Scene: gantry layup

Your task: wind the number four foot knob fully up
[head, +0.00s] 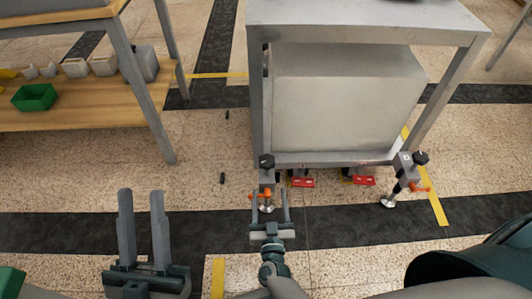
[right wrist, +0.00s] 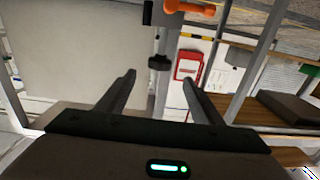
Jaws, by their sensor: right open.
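A steel frame (head: 370,157) has a screw foot at each near corner. The left foot has a black knob (head: 266,160) on top, an orange lever (head: 255,196) and a pale pad below. The right foot has a black knob (head: 420,157) and an orange lever (head: 420,188). I cannot read any foot numbers. My right gripper (head: 268,192) is open at the left foot, its fingers on either side. In the right wrist view a dark knob (right wrist: 159,62) shows between the fingertips, apart from both. My left gripper (head: 141,192) is open and empty, out to the left.
Two red pedals (head: 303,182) (head: 364,180) sit under the frame's near edge. A wooden bench (head: 85,125) holds a green bin (head: 35,97) at left. Small dark pieces (head: 222,178) lie on the floor. Open floor lies between bench and frame.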

